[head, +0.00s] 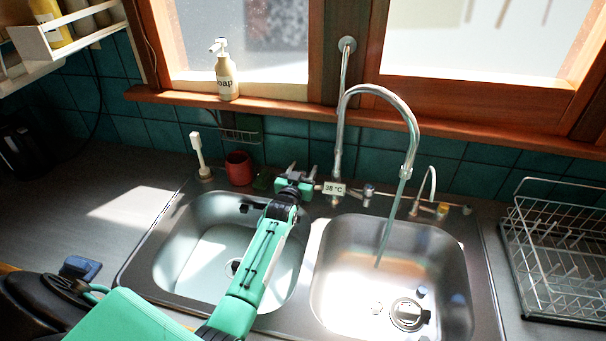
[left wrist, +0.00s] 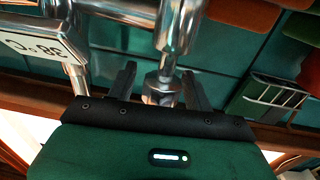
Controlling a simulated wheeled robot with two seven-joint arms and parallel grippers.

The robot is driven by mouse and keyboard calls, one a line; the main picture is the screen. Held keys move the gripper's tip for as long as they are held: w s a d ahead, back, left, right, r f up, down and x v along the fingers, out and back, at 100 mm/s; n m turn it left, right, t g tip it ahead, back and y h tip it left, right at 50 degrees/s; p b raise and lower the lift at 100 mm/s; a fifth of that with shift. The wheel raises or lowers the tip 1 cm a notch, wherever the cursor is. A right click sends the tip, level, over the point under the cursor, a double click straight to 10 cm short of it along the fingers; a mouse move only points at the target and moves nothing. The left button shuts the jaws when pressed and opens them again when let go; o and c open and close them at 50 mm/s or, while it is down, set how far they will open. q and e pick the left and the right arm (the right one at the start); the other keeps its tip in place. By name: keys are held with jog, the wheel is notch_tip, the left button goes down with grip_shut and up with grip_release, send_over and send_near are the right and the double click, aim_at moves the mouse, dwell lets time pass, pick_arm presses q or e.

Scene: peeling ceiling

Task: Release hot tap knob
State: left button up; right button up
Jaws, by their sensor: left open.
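My left gripper (head: 300,172) is at the left end of the chrome tap body, behind the two basins. In the left wrist view its dark fingers (left wrist: 160,85) are open, one on each side of the metal hot tap knob (left wrist: 160,90), with visible gaps. In the head view the gripper mostly hides this knob. The tap's other knob (head: 368,191) shows to the right. A display (head: 334,188) on the tap reads 38 °C; it also shows in the left wrist view (left wrist: 42,45). Water (head: 388,230) runs from the curved spout (head: 411,165). My right gripper is out of view.
The left basin (head: 190,270) lies under my left arm; the right basin (head: 335,285) receives the water. A red cup (head: 238,168) and a brush (head: 198,155) stand left of the gripper. A soap bottle (head: 226,78) stands on the sill. A wire dish rack (head: 560,270) is at the right.

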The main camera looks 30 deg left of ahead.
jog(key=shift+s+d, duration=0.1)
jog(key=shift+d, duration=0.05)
pick_arm(q)
jog(key=c, duration=1)
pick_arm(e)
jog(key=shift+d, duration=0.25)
